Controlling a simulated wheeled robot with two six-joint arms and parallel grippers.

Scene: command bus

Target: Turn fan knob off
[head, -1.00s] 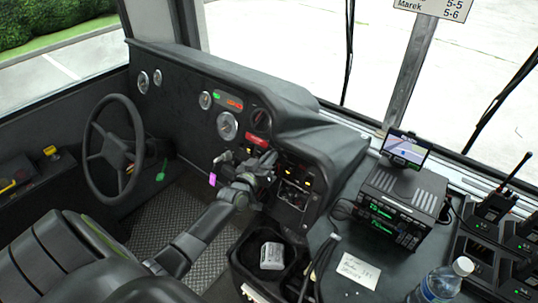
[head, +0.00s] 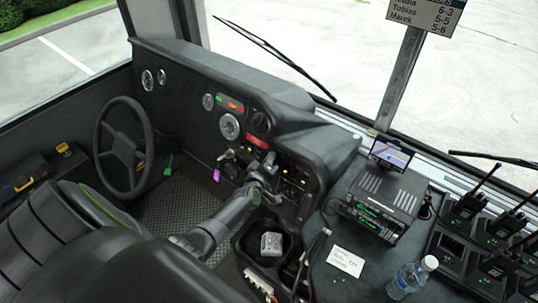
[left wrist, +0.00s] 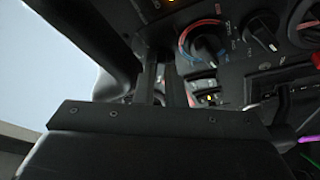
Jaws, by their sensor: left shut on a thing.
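My left gripper (head: 267,163) reaches across to the dark control panel right of the steering wheel. Its two fingers (left wrist: 158,72) are close together at the panel in the left wrist view. They are shut on what seems to be the fan knob, which the fingers hide; I cannot read its setting. Beside them is a round knob with a red and blue arc (left wrist: 203,40). Further right are a dark knob with a white pointer line (left wrist: 262,32) and another dial at the edge (left wrist: 306,22). My right gripper is not in view.
The steering wheel (head: 124,150) and a key with a purple tag (head: 217,175) are left of my arm. A radio unit (head: 383,200), a small screen (head: 391,154), a note (head: 345,261) and a water bottle (head: 411,278) are on the right.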

